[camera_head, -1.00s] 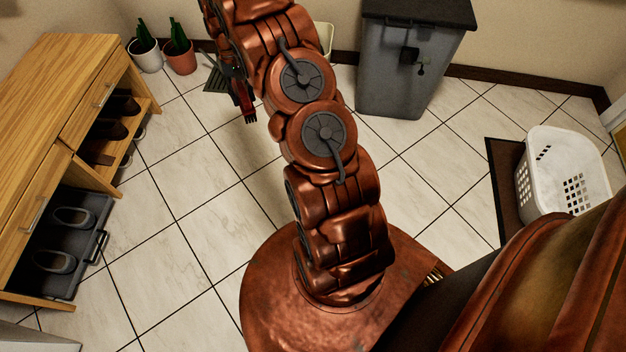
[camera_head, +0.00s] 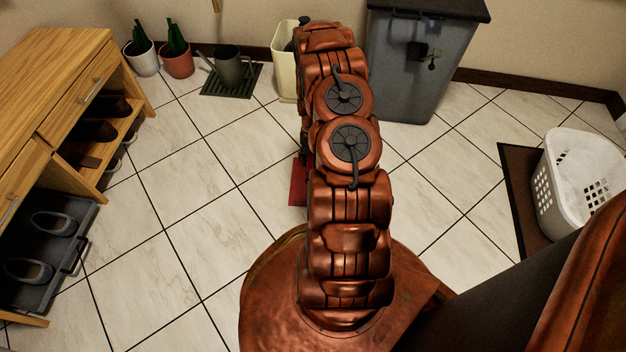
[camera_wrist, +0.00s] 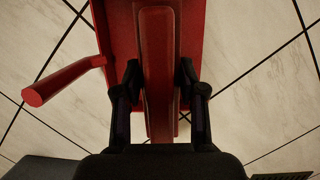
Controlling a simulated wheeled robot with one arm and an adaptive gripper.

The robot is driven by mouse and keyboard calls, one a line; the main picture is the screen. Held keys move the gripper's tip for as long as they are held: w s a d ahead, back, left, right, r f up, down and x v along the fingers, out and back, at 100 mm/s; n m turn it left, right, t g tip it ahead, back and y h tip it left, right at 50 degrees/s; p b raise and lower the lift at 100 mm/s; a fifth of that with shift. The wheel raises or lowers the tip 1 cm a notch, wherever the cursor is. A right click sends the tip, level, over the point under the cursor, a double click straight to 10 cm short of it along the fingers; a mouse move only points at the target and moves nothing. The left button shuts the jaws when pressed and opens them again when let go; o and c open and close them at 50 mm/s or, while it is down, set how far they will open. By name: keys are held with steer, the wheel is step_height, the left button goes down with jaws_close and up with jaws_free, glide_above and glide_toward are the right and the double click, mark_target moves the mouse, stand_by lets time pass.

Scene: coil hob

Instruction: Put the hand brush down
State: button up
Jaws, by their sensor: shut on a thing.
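The hand brush (camera_wrist: 158,50) shows as a long dark-red bar in the wrist view, running up from between the fingers of my gripper (camera_wrist: 160,75). My gripper is shut on it. Behind the brush is a wider, brighter red dustpan (camera_wrist: 118,30), with a round handle sticking out to the left. In the head view a red piece of the dustpan (camera_head: 298,185) shows on the floor beside my arm, which hides the rest. The brush is hidden by my arm in the head view. I cannot tell whether brush and dustpan touch.
A cream bin (camera_head: 285,72) and a grey lidded bin (camera_head: 412,75) stand at the back. A watering can (camera_head: 229,68) is on a dark mat (camera_head: 240,93). A shoe cabinet (camera_head: 75,75) is at left, a white basket (camera_head: 575,180) at right. Tiled floor between is clear.

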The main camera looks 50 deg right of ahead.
step_height(320, 180, down, 9)
steer(key=b, duration=0.3)
steer(key=shift+f, duration=0.1)
steer(key=shift+f, duration=0.15)
steer(key=o, duration=1.1)
